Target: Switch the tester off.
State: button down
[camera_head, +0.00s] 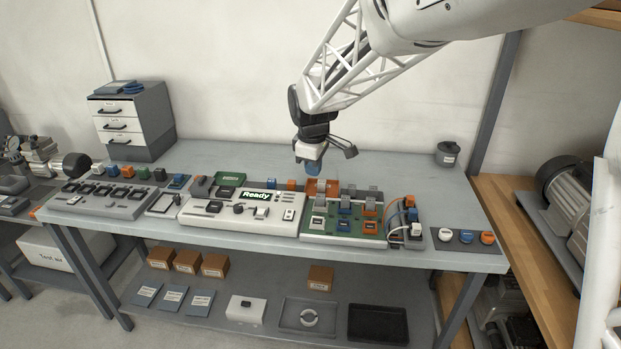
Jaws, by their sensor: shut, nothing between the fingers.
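The tester (240,228) looks to be the long white unit in the middle of the workbench. Its green display (256,195) is lit and reads "Ready". A small dark-and-white rocker-like switch (288,214) sits near its right end; its position is too small to tell. A dark knob (238,208) and other small controls are on its face. My gripper (313,167) hangs above the back of the bench, right of the display and behind the green board. It is shut and empty, apart from the tester's controls. Its fingertips are small and hard to make out.
A green board (345,228) with coloured parts and raised clips adjoins the tester on the right. Orange cables (395,214) stand beyond it. The bench's back right is clear, except for a dark pot (447,154).

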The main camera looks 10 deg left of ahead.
aim_at(290, 216)
jog(key=w+a+f+n, duration=0.2)
jog(key=w+a+f, duration=0.2)
jog(key=a, duration=0.3)
jog(key=shift+a+n, duration=0.3)
jog(key=shift+a, duration=0.1)
jog(key=shift+f, duration=0.2)
jog(key=f, duration=0.4)
jog(key=w+f, duration=0.1)
jog(key=f, duration=0.8)
jog(key=shift+w+f, duration=0.3)
jog(key=shift+w, duration=0.05)
jog(key=shift+f, duration=0.25)
jog(key=shift+s+d, duration=0.1)
jog(key=shift+s+r, duration=0.1)
jog(key=shift+s, duration=0.55)
